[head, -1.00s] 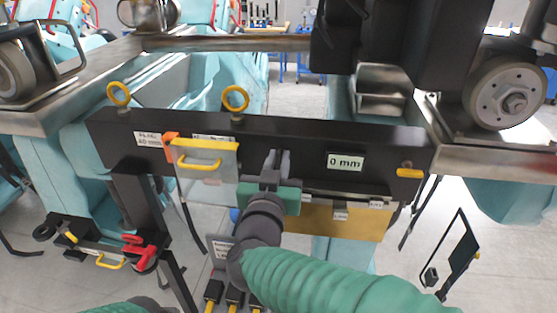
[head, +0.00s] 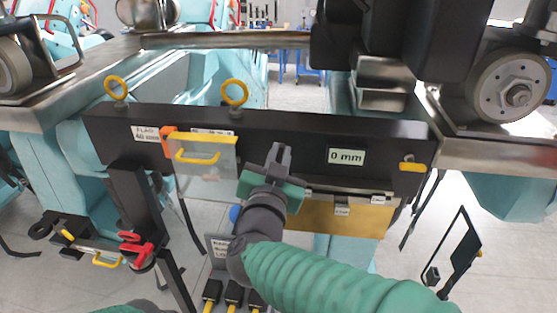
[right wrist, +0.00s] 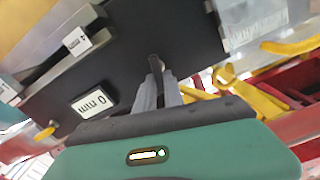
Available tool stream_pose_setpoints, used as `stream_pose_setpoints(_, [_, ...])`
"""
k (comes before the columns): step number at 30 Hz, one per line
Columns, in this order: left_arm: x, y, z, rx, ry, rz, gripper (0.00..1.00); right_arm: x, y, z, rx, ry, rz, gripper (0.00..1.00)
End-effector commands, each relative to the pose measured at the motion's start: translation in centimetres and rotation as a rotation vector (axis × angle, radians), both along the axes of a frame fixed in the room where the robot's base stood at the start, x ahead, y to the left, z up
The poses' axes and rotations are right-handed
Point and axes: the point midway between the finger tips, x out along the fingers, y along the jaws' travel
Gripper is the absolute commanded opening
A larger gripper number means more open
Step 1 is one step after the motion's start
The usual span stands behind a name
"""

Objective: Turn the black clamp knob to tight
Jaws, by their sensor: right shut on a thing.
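The black clamp knob (right wrist: 155,64) shows in the right wrist view as a small dark piece on the face of a black crossbar (head: 386,145). My right gripper (head: 279,158) is shut on it, with its grey fingers on either side. In the right wrist view the fingers (right wrist: 160,88) reach to the knob and cover part of it. In the head view the fingers and the green gripper body hide the knob. My left gripper is out of view; only a bit of green sleeve shows at the bottom left.
A label reading "0 mm" (head: 346,157) sits right of the gripper. A clear flap with a yellow handle (head: 200,158) hangs to its left. Two yellow rings (head: 235,93) stand on the bar. A gold plate (head: 340,217) is below. A holder with red-handled tools (head: 135,248) is lower left.

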Motion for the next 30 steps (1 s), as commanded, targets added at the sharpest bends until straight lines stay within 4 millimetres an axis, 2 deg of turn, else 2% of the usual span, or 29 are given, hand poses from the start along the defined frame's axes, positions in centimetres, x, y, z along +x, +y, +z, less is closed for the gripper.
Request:
stream_pose_setpoints(1, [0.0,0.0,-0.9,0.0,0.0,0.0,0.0,0.0,-0.1,-0.5,0.041,-0.008,0.0,0.0])
stream_pose_setpoints(30, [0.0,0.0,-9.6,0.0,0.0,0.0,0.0,-0.2,-0.8,-1.6,0.938,-0.202,0.0,0.0])
